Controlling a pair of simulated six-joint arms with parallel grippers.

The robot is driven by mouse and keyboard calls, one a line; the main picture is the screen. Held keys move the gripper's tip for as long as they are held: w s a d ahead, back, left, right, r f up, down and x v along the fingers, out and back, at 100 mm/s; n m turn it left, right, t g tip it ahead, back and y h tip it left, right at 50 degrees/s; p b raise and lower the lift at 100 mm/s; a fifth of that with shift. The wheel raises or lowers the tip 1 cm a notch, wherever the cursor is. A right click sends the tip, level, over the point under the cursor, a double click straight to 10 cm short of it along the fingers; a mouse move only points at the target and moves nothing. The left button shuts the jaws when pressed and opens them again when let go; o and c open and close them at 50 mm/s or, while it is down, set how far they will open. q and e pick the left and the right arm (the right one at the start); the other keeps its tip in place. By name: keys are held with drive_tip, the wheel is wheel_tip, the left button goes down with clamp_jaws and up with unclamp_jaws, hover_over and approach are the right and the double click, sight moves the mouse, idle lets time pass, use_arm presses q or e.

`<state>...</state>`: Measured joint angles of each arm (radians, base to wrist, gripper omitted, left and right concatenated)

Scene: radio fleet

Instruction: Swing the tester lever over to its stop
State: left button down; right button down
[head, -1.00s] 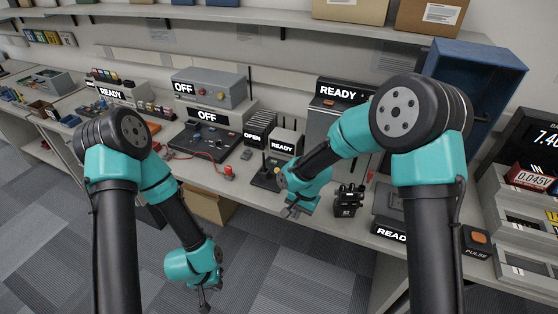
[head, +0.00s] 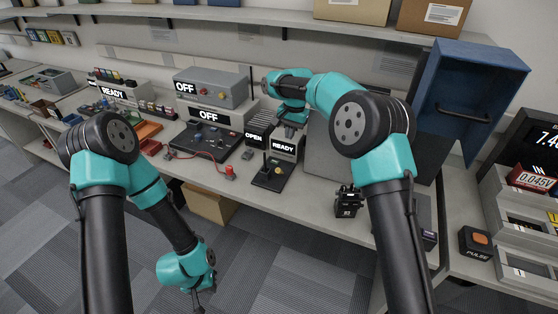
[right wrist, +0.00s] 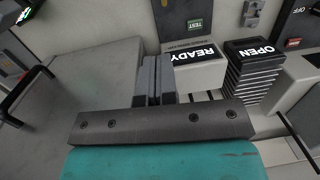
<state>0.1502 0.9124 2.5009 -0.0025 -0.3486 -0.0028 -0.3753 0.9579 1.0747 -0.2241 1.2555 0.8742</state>
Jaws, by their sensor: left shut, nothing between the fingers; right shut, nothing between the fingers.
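A black base (head: 268,181) stands near the bench's front edge in the head view, with a thin dark upright stick and a yellow knob (head: 278,171). It shows as a dark panel (right wrist: 183,12) with a green TEST label at the top of the right wrist view; I cannot tell for sure which part is the lever. My right gripper (head: 289,133) is shut and empty, just above the READY box (head: 284,147), behind the black base. Its fingers (right wrist: 153,78) show beside that box in the wrist view. My left gripper (head: 204,299) is shut and empty, low over the floor.
The OPEN box (head: 256,139) stands left of the READY box. The bench's front strip is partly clear.

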drive_tip(key=shift+w+r, duration=0.45)
drive_tip(key=shift+r, duration=0.4)
drive_tip(key=shift+f, duration=0.15)
approach(280, 172)
drive_tip(key=w+d+f, duration=0.2)
drive_tip(key=w+f, duration=0.2)
drive_tip(key=w, duration=0.1)
drive_tip(key=s+a+f, duration=0.2)
drive_tip(key=shift+s+a+f, duration=0.1)
drive_tip(key=shift+s+f, duration=0.15)
drive_tip(key=shift+a, duration=0.15)
